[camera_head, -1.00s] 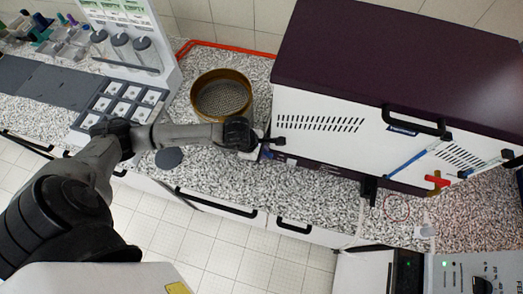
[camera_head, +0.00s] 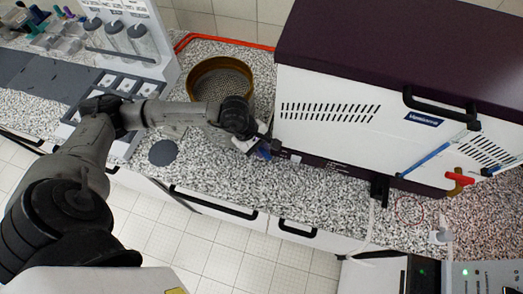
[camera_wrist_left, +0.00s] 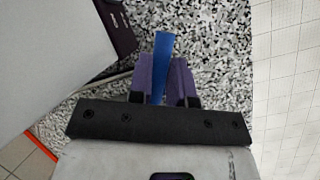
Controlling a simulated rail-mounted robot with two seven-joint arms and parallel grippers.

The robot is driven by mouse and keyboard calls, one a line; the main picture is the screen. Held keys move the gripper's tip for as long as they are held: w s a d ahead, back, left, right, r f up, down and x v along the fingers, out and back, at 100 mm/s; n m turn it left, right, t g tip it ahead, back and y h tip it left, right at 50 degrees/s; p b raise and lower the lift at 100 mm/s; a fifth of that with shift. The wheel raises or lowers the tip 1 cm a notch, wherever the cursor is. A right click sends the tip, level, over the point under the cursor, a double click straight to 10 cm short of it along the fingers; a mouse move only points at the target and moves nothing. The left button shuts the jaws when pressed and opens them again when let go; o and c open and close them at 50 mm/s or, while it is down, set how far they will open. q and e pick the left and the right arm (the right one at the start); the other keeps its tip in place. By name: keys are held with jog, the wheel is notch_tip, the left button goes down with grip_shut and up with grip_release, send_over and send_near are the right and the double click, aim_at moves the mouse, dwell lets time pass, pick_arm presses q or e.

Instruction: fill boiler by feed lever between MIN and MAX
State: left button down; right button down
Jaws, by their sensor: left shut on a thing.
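The boiler (camera_head: 340,130) is the large white box with a dark purple lid at the right of the head view. My left gripper (camera_head: 264,148) is at its lower left corner. In the left wrist view my left gripper (camera_wrist_left: 165,85) is shut on a narrow blue strip (camera_wrist_left: 163,48), which looks like the feed lever. A slanted blue bar (camera_head: 425,160) runs along the boiler's front. I cannot read any MIN or MAX marks. My right gripper is not in view.
A round brass sieve (camera_head: 220,66) stands on the speckled counter left of the boiler. A dark disc (camera_head: 163,153) lies near the front edge. A red valve handle (camera_head: 460,178) is at the boiler's lower right. The counter front between is clear.

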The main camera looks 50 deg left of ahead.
pick_arm(q)
jog(key=shift+m+b, duration=0.3)
jog(key=shift+m, duration=0.1)
jog(key=shift+s, duration=0.1)
jog(key=c, duration=1.1)
grip_release()
jog(key=shift+o, duration=0.2)
jog(key=b+v, duration=0.1)
jog(key=v, duration=1.2)
jog(key=shift+a+r, duration=0.3)
jog(key=shift+r, duration=0.05)
jog(key=shift+c, duration=0.2)
